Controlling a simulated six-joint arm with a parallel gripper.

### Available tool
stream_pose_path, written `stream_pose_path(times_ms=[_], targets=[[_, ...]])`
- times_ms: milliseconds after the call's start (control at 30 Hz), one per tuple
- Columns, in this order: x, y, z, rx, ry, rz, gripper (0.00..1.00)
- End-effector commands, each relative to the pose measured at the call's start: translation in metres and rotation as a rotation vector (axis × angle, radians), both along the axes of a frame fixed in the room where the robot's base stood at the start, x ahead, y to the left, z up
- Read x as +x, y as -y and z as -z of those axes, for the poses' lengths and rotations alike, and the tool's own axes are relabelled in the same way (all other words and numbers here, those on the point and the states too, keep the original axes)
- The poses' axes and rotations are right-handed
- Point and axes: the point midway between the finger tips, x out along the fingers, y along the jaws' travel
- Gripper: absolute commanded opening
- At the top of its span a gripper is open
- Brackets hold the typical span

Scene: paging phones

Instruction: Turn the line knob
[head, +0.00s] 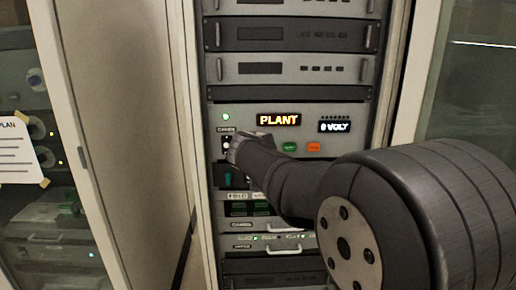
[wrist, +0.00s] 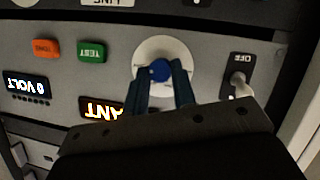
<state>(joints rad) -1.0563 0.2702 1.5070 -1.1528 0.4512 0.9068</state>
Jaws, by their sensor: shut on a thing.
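In the wrist view, which is upside down, a blue knob (wrist: 160,70) sits at the middle of a round white dial plate (wrist: 164,47) on the grey panel. The two dark blue fingers of my gripper (wrist: 161,84) are closed on the knob from either side. In the head view my gripper (head: 240,146) reaches the left part of the panel marked PLANT (head: 279,119). There the knob is hidden behind my gripper and arm. Which way the knob points cannot be told.
A toggle switch (wrist: 239,85) with an OFF label is beside the dial in the wrist view. A green TEST button (wrist: 92,51) and an orange button (wrist: 46,48) are on the other side. A 0 VOLT display (head: 334,126) is lit. Rack units (head: 262,68) stand above the panel.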

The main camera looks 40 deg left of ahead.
Motion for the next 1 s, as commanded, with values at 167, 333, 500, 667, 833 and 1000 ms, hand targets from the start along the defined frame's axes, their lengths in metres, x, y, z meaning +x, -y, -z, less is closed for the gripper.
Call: stream_pose_path(times_ms=[167,333,500,667,833,1000], targets=[[-0.0015,-0.0016,0.0013,-0.088,0.088,-0.002,0.01],[-0.0021,-0.0023,0.0018,-0.199,0.198,-0.001,0.01],[-0.0028,-0.0031,0.0031,-0.314,0.314,-0.001,0.01],[-0.0032,-0.0032,0.0042,-0.418,0.418,0.000,0.01],[-0.0036,-0.0038,0.0049,-0.514,0.515,-0.001,0.01],[-0.0035,-0.0037,0.0060,-0.590,0.591,-0.001,0.01]])
